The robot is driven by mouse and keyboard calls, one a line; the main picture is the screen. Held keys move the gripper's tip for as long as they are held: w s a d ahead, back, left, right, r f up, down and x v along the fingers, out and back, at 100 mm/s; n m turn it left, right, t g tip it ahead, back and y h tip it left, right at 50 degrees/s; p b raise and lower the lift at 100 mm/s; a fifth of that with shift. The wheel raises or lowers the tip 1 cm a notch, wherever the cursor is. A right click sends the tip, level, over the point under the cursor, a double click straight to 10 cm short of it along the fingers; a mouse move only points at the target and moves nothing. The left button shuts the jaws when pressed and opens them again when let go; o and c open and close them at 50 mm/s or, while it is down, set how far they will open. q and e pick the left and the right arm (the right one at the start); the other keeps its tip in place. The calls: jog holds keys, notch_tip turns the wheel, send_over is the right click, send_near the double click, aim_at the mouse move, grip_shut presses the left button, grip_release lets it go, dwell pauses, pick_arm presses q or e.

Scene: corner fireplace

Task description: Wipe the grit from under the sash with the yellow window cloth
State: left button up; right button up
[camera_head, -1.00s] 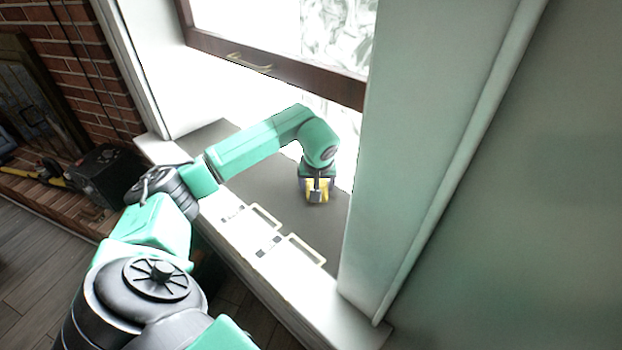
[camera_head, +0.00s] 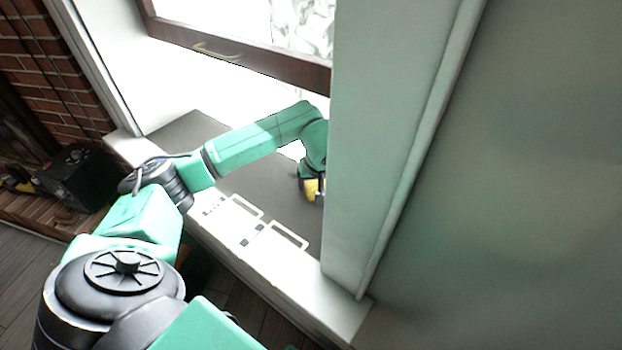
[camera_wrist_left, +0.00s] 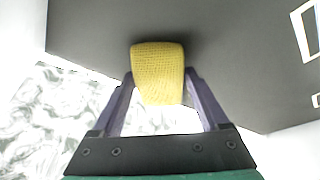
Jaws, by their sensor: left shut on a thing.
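The yellow window cloth (camera_head: 312,188) is in my left gripper (camera_head: 318,190), low over the dark grey sill surface (camera_head: 185,133) under the raised brown sash (camera_head: 250,64). In the left wrist view the cloth (camera_wrist_left: 158,72) is a rounded yellow pad between the two fingers of the gripper (camera_wrist_left: 160,84), which are shut on it. The cloth looks close to the grey surface; I cannot tell if it touches. I cannot make out any grit. My right gripper is not in view.
A wide pale green jamb (camera_head: 375,140) stands right beside my left wrist. Two pale rectangular outlines (camera_head: 290,236) lie along the sill's white front edge (camera_head: 255,262). A black box (camera_head: 78,176) and brick hearth are at left. The grey surface left of the gripper is clear.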

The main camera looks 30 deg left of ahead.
aim_at(285, 172)
pick_arm(q)
jog(key=shift+w+a, duration=0.1)
jog(key=shift+a, duration=1.7)
jog(key=shift+w+a+f+b, duration=0.1)
jog(key=shift+a+b, duration=0.4)
jog(key=shift+a, duration=1)
jog(key=shift+w+a, duration=0.1)
jog(key=shift+a, duration=1.95)
notch_tip(285, 172, up, 6)
jog(key=p, duration=0.5)
notch_tip(285, 172, up, 3)
jog(key=p, duration=0.3)
jog(key=shift+d, duration=0.1)
